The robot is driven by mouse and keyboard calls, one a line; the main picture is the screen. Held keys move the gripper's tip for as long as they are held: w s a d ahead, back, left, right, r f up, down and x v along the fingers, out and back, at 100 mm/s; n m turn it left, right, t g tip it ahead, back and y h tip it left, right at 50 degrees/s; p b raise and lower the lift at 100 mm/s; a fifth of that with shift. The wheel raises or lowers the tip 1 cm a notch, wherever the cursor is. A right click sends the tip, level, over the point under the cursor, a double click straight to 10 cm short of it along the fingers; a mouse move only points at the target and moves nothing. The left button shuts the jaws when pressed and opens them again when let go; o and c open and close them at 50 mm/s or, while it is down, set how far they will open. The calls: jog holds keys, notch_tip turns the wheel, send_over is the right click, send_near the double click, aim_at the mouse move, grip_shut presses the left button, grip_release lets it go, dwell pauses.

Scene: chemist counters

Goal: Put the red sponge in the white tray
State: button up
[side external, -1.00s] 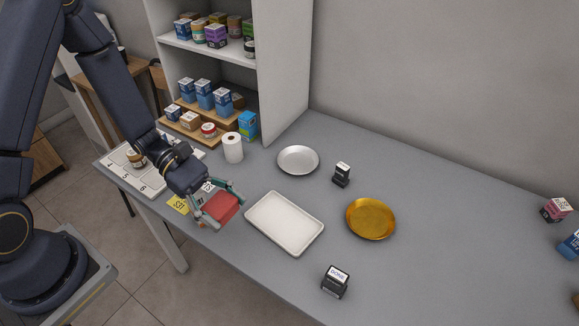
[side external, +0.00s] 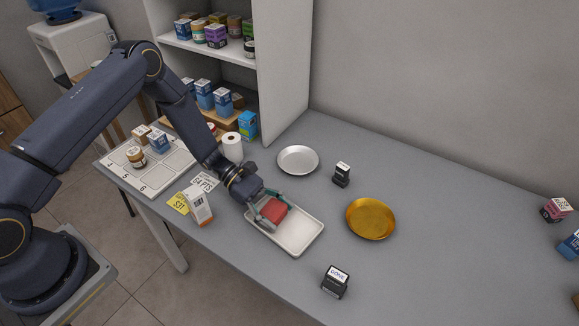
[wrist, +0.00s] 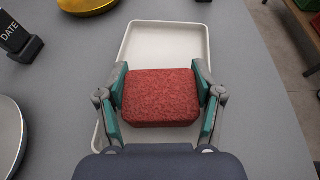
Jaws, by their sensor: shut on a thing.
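The red sponge (side external: 274,210) is held between the two fingers of my gripper (side external: 270,205), which is shut on it. In the wrist view the sponge (wrist: 160,97) sits between the green finger pads, with the white tray (wrist: 165,38) behind and below it. In the side view the white tray (side external: 300,238) lies flat on the counter, and the sponge is over its upper left part. I cannot tell whether the sponge touches the tray floor. The gripper hides part of the tray's upper left end.
A silver plate (side external: 298,160) and a gold plate (side external: 371,219) lie beyond the tray. A DATE stamp (side external: 341,174) and a DONE stamp (side external: 336,282) stand nearby. The counter's right side is mostly clear.

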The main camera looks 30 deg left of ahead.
jog(key=shift+f, duration=0.15)
jog(key=o, duration=0.4)
